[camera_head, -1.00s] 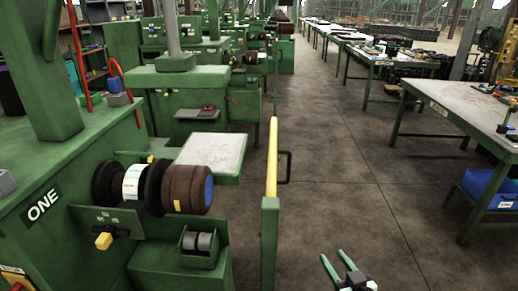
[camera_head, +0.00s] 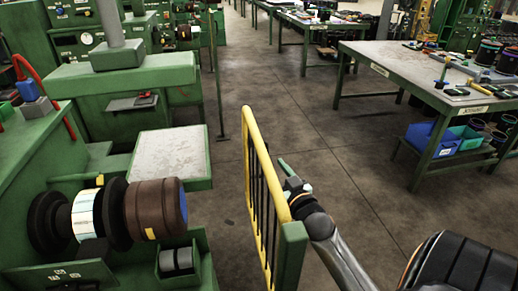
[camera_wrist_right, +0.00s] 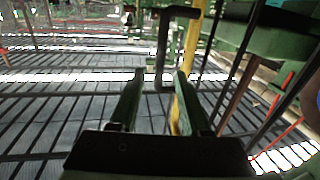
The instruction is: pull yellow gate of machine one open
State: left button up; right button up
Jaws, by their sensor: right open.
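The yellow gate (camera_head: 265,160) stands upright to the right of machine one, with a yellow frame, dark bars and a green post (camera_head: 291,257) at its near end. My right gripper (camera_head: 286,172) is open on the gate's right side, close to it. In the right wrist view, the green fingers (camera_wrist_right: 160,82) point toward the gate's black handle (camera_wrist_right: 163,50), whose upright part shows between the fingertips. Whether it is touched I cannot tell. The yellow frame (camera_wrist_right: 188,75) passes behind the right finger. The handle is hidden in the head view. My left gripper is out of view.
Machine one (camera_head: 40,165) has a brown roller (camera_head: 155,208) and a pale flat plate (camera_head: 172,158) left of the gate. A black padded seat (camera_head: 465,262) is at lower right. The aisle floor between is clear.

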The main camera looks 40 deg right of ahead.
jog(key=x, duration=0.9)
jog(key=shift+w, duration=0.1)
grip_shut()
jog(key=shift+f, duration=0.1)
dwell(1.1)
